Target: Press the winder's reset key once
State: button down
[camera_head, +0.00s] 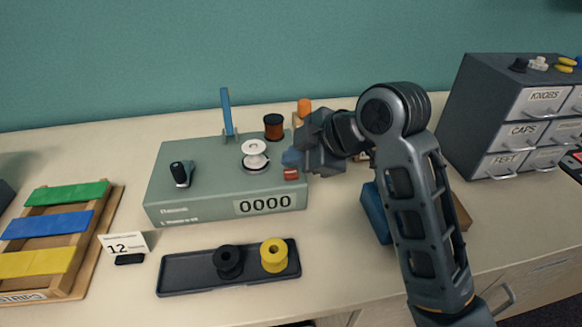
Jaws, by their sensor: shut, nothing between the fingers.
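The winder (216,204) is a grey-green box in the middle of the table. Its front counter (264,203) reads 0000. A black crank or knob (180,173), a white spool (254,154) and a blue upright lever (226,111) stand on its top. A small red key (291,173) shows at its right end, and I take it as the reset key. My gripper (289,160) is shut and empty, with its tips just above the red key. I cannot tell whether they touch it. My gripper hides part of the winder's right side.
A black tray (190,280) with a black spool (228,261) and a yellow spool (273,255) lies in front. A coloured xylophone-like rack (57,228) and a "12" card (126,243) are left. A drawer cabinet (483,108) stands right. A blue object (374,212) sits beside my arm.

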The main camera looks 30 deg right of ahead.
aim_at(294, 175)
jog(key=shift+r, duration=0.1)
notch_tip(294, 175, up, 5)
jog(key=p, duration=0.4)
dwell(0.9)
